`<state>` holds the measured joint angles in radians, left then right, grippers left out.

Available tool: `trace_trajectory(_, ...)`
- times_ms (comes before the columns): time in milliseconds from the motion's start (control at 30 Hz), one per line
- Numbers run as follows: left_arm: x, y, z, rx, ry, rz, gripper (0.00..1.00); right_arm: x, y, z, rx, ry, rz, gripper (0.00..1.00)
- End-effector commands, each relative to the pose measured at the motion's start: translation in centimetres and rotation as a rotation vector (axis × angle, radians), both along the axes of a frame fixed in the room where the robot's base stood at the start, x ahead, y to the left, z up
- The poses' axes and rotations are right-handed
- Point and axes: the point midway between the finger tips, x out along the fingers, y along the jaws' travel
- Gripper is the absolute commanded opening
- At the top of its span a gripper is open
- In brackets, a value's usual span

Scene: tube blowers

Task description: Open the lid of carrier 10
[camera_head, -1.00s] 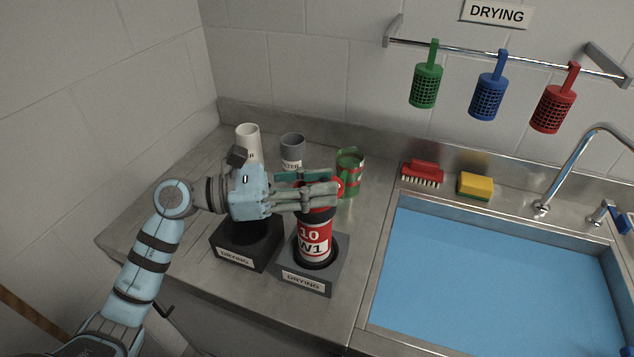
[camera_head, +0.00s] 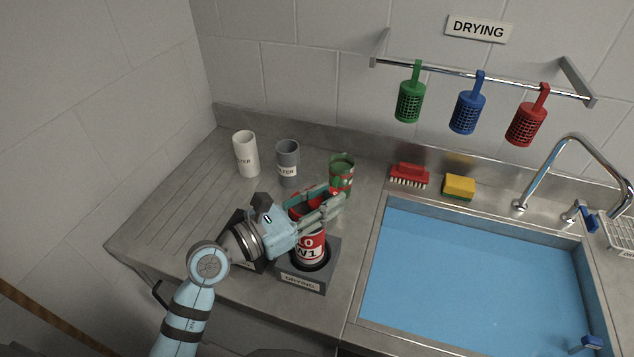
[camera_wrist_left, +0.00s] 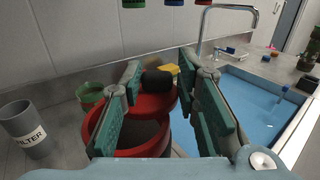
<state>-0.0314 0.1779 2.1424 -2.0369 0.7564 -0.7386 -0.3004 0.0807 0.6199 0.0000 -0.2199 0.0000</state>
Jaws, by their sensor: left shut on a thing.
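In the left wrist view, the carrier's red rim (camera_wrist_left: 92,122) surrounds a dark inside. A red lid (camera_wrist_left: 158,106) with a black piece (camera_wrist_left: 158,80) shows between the fingers, tilted at the rim's far side. The fingers are shut on the lid, though the exact contact is partly hidden. My right gripper is not in view.
A grey filter cup (camera_head: 287,160) and a white one (camera_head: 246,155) stand farther back. A dark block is partly hidden under my left arm. The blue-bottomed sink (camera_head: 470,280) lies to the right.

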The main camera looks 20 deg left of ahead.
Motion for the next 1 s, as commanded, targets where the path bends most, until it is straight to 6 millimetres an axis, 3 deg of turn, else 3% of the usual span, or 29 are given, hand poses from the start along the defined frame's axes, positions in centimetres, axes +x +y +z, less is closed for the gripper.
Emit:
trace_trajectory(33, 0.1, -0.2, 0.8, -0.006, 0.001, 0.032, 0.01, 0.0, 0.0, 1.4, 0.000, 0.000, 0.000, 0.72)
trace_trajectory(300, 0.6, -0.7, 0.5, -0.001, -0.001, 0.183, 0.01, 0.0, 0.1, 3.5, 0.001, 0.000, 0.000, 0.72)
trace_trajectory(933, 0.9, -0.9, 0.1, 0.002, -0.005, 0.243, 0.01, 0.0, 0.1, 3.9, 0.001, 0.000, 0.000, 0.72)
trace_trajectory(967, 0.9, -0.9, 0.1, 0.002, -0.005, 0.243, 0.32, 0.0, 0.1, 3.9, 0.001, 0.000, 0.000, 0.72)
trace_trajectory(1000, 0.9, -0.9, 0.1, 0.002, -0.005, 0.243, 0.38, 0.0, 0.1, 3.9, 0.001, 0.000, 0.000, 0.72)
